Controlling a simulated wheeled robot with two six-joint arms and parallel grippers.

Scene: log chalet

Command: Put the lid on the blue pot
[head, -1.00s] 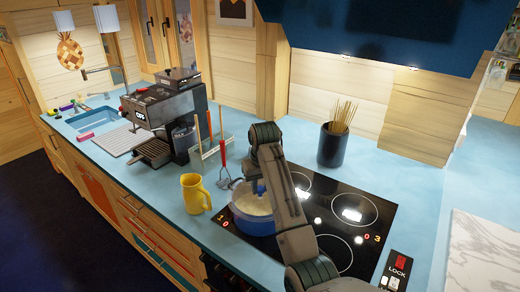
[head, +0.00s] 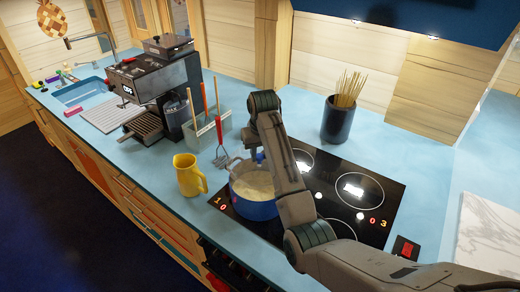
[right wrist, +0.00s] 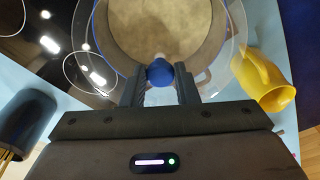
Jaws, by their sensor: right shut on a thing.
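The blue pot (head: 258,209) stands on the front left of the black hob, with pale beige contents showing inside. In the right wrist view its opening (right wrist: 165,30) fills the top middle. My right gripper (head: 260,158) is over the pot's far side. In the right wrist view my right gripper (right wrist: 160,80) is shut on the lid's round blue knob (right wrist: 160,72). The lid is clear glass, and its rim (right wrist: 239,42) shows as a thin ring around the pot's blue edge. I cannot tell how far the lid is above the pot. My left gripper is out of view.
A yellow jug (head: 188,176) stands just left of the pot. A utensil holder (head: 207,131) with a red-handled masher (head: 220,145) is behind it. A dark pot of sticks (head: 337,120) stands behind the hob (head: 365,205). A coffee machine (head: 158,85) is further left.

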